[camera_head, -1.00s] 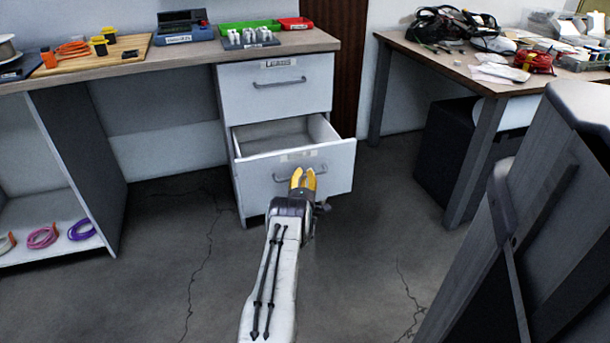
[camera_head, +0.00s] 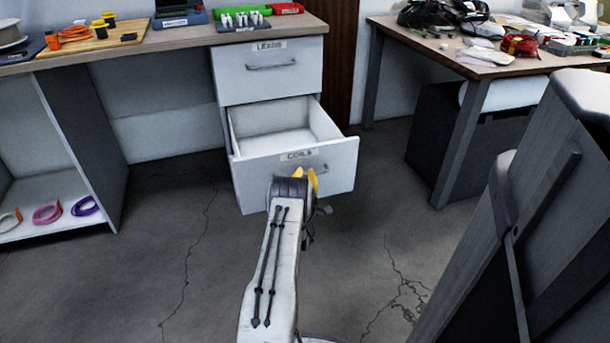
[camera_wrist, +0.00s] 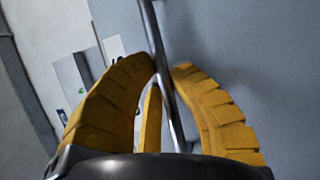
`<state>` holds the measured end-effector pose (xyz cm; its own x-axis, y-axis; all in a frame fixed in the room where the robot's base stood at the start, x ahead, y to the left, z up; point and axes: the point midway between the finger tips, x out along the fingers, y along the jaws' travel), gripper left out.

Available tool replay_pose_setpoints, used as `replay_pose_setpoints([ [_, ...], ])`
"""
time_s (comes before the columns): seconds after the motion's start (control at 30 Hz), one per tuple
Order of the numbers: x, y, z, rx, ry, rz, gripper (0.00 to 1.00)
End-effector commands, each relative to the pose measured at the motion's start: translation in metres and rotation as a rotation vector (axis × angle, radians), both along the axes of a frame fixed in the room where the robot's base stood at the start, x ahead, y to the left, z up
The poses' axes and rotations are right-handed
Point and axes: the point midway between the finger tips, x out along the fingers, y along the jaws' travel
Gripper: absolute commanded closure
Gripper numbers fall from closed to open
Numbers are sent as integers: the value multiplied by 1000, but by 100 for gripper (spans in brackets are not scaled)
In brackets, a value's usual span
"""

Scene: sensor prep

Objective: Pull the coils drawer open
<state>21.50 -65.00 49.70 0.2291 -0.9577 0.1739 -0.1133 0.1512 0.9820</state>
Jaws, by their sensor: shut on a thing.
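The lower drawer, labelled COILS (camera_head: 250,174), is pulled partly out of the white cabinet under the bench, and its inside looks empty. My gripper (camera_head: 306,180) is at the drawer's front, with its yellow fingers over the handle. In the wrist view, the metal handle bar (camera_wrist: 165,75) passes between the yellow fingers of my gripper (camera_wrist: 164,78), which are shut on it. In the head view, my arm hides part of the handle. The upper drawer, labelled LEADS (camera_head: 268,75), is shut.
A second table (camera_head: 440,48) with tools and cables stands at the right. An open shelf with coloured coils (camera_head: 48,213) is at the left. The cracked floor (camera_head: 170,270) before the cabinet is clear.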

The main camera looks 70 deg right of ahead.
Motion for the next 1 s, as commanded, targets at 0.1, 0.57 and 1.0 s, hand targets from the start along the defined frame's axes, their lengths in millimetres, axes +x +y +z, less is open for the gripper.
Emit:
replay_pose_setpoints([
  [0.1,4,2,-2,5,-1,7,100],
  [0.57,1,0,-1,2,0,2,55],
  [1.0,-4,22,-5,4,1,1,55],
])
